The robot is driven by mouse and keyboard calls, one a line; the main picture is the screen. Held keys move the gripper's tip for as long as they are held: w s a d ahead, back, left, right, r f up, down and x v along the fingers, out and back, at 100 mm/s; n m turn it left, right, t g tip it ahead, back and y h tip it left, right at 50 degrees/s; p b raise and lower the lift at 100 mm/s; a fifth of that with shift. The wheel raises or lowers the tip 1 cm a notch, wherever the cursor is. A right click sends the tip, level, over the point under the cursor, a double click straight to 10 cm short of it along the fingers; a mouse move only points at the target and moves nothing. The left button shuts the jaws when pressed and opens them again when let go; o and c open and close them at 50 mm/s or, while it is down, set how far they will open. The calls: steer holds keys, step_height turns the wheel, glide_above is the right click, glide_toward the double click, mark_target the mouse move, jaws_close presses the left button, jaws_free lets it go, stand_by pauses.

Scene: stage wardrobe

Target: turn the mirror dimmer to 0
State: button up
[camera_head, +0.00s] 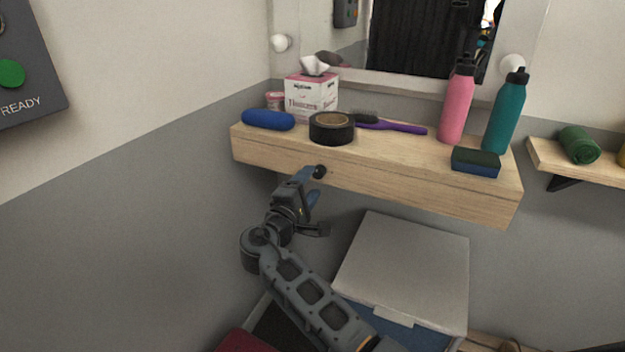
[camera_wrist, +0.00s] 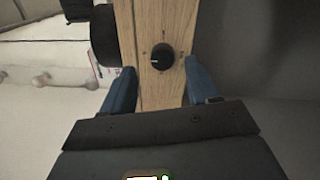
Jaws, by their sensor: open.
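The mirror dimmer is a round black knob (camera_wrist: 162,57) on the front edge of the wooden shelf. It has a white pointer line that points left in the wrist view, with small marks around it. In the head view the knob (camera_head: 319,172) shows just beyond my fingertips. My gripper (camera_head: 311,184) is below and in front of the shelf, reaching up at the knob. In the wrist view my gripper (camera_wrist: 160,85) is open, with one blue finger on each side of the knob's line. The fingertips stop short of the knob and do not appear to touch it.
The wooden shelf (camera_head: 400,185) holds a blue case (camera_head: 268,119), tissue box (camera_head: 311,97), black tape roll (camera_head: 332,128), purple brush (camera_head: 400,127), pink bottle (camera_head: 457,105), teal bottle (camera_head: 505,115) and sponge (camera_head: 475,162). A white-lidded bin (camera_head: 405,265) stands below.

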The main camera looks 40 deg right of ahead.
steer(key=shift+v, duration=2.15)
